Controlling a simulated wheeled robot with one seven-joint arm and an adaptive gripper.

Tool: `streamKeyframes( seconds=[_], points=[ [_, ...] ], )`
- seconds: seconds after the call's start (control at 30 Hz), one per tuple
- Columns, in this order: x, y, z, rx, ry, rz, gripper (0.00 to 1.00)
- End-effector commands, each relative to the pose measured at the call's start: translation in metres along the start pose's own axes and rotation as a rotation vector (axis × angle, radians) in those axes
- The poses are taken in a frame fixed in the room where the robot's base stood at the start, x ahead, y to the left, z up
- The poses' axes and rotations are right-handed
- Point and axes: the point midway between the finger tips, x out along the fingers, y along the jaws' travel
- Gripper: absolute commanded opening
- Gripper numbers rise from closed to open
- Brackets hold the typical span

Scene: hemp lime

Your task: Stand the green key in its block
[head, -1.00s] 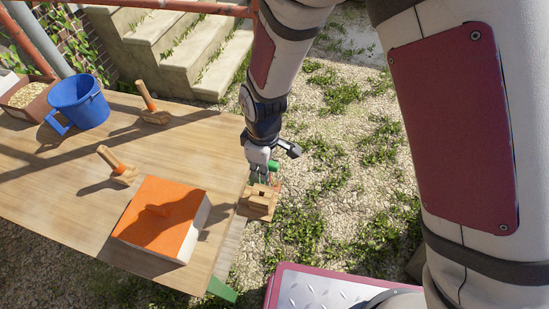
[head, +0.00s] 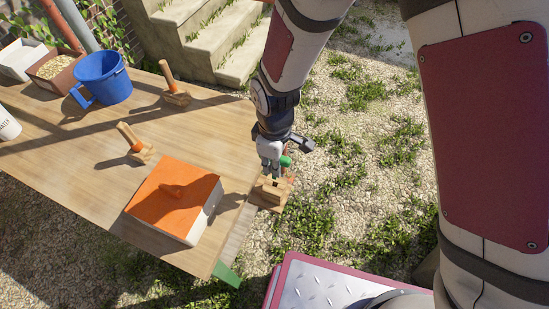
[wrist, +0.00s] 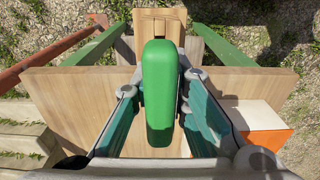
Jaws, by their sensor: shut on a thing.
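The green key (wrist: 160,90) is held between the two fingers of my gripper (wrist: 160,125). In the head view the green key (head: 285,161) shows beside my gripper (head: 275,174), partly hidden by it. The wooden block (head: 269,194) sits at the table's right edge, directly below my gripper. In the wrist view the block (wrist: 158,17) shows beyond the key, with a notch in it; the key covers part of it. I cannot tell whether the key's lower end touches the block or its slot.
An orange-topped white box (head: 168,205) stands left of the block on the table (head: 75,160). Two wooden-handled tools, a blue bucket (head: 103,77) and trays are farther left. Gravel ground lies right of the table.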

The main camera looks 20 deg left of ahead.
Motion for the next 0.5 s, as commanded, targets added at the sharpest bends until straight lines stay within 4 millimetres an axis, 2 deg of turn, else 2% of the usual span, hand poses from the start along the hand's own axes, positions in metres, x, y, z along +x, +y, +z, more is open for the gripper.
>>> streamKeyframes(
  seconds=[0.5],
  points=[
    [0.034,0.0,0.0,-0.001,-0.001,-0.001,0.0]
  ],
)
